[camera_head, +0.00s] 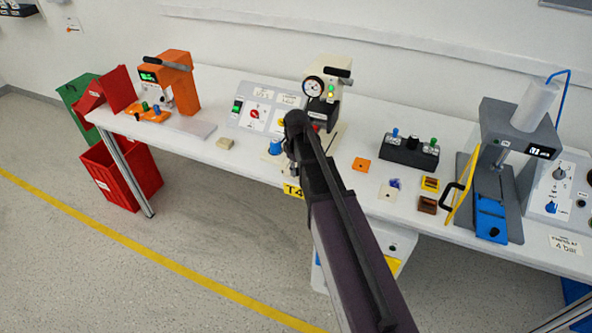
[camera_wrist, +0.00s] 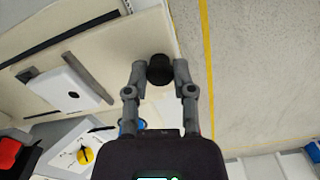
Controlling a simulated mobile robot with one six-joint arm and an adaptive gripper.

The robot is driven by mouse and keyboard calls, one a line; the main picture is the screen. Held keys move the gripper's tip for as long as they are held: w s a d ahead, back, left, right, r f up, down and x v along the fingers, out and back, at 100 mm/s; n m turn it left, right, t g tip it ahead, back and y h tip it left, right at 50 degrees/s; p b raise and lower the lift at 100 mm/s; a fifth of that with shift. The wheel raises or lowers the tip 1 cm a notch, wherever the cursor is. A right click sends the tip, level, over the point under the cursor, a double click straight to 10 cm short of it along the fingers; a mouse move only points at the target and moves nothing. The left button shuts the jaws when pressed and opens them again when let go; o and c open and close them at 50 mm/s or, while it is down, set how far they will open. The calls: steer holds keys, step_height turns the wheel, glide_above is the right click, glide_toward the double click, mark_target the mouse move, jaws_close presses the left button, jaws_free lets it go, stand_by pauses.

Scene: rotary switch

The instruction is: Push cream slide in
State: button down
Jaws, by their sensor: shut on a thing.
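The cream machine (camera_head: 328,72) with a round dial and a black top handle stands at the back of the table, partly hidden by my arm. A cream plate (camera_wrist: 110,47) fills the upper left of the wrist view. A white block (camera_wrist: 73,84) with a dark spot lies on it, beside a grey bar (camera_wrist: 88,78). My gripper (camera_wrist: 160,72) is shut on a round black knob (camera_wrist: 159,63) at the plate's edge. How the knob joins the slide is hidden. In the head view my arm covers most of the gripper.
The orange machine (camera_head: 177,80) and a switch panel (camera_head: 265,108) stand to the left. A black button box (camera_head: 409,152), small coloured blocks and a grey press (camera_head: 512,135) stand to the right. A yellow T4 label (camera_head: 293,191) marks the table's front edge.

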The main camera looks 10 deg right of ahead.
steer(key=w+d, duration=0.1)
steer(key=w, duration=0.1)
steer(key=w+d, duration=0.3)
steer(key=w, duration=0.1)
steer(key=shift+w+d, duration=0.4)
steer(key=shift+s, duration=0.1)
steer(key=shift+c, duration=2.3)
jaws_free()
